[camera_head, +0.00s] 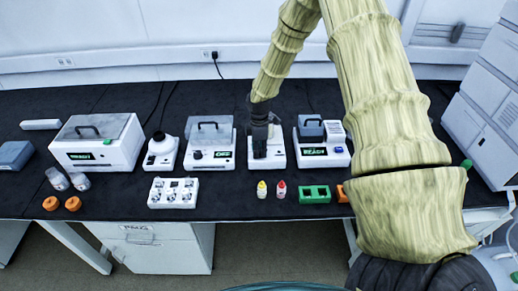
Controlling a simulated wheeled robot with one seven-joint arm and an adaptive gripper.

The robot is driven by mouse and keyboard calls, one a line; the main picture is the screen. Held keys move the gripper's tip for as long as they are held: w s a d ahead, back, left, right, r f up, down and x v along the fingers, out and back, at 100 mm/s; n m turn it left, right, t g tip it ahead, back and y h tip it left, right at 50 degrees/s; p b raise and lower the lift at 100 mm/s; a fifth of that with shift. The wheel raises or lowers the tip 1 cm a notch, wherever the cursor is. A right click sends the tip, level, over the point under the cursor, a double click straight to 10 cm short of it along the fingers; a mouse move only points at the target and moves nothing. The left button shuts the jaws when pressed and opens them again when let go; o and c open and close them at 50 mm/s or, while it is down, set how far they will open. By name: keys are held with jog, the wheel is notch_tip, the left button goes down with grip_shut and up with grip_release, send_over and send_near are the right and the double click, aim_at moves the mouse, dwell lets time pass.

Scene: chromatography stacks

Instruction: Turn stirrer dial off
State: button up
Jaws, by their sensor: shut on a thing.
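The stirrer (276,159) is a low white device on the black bench, between two instruments with displays. My gripper (260,152) points down at the stirrer's front left part, with its fingers together. It is shut on the stirrer dial, which the fingers hide. The dial's setting cannot be seen.
A white instrument with a clear lid (210,142) stands close on the left and one with a grey block (322,143) close on the right. In front are a yellow vial (262,190), a red vial (281,190), a green rack (314,195) and a white rack (173,193).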

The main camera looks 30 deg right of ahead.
aim_at(260, 150)
jog(key=shift+d+n, duration=0.15)
jog(key=shift+n, duration=0.45)
jog(key=o, duration=1)
jog(key=shift+r, duration=0.1)
notch_tip(260, 150, up, 12)
dwell(0.6)
